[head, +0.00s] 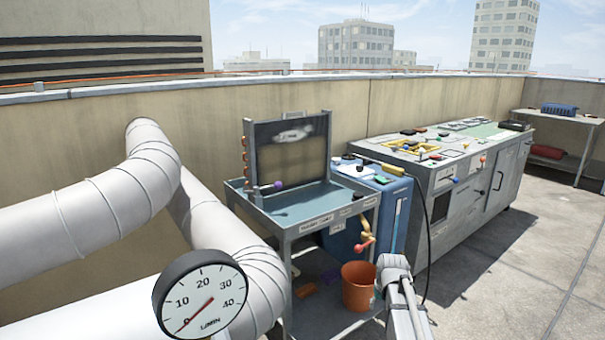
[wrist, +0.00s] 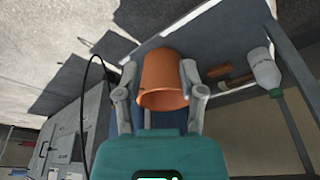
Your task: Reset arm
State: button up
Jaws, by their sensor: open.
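My gripper (wrist: 159,72) is open in the wrist view, with a grey finger on each side and nothing visibly held. Between the fingers, the orange bucket (wrist: 162,72) shows beyond them; I cannot tell the exact distance. In the head view, a grey part of my arm (head: 402,295) stands at the bottom, just right of the orange bucket (head: 358,289). The fingers cannot be made out clearly there.
White pipes (head: 75,215) and a dial gauge (head: 203,300) fill the left. Open floor (head: 510,285) lies at right.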

jog(key=s+a+r+g+p, duration=0.1)
jog(key=s+a+r+p, duration=0.15)
jog(key=s, duration=0.75)
jog(key=s+a+r+g+p, duration=0.15)
jog(key=s+a, duration=0.25)
jog(key=s, duration=0.7)
notch_tip(320, 180, up, 38)
jog(key=p, duration=3.7)
jog(key=shift+a+p, duration=0.2)
jog(key=shift+p, duration=0.15)
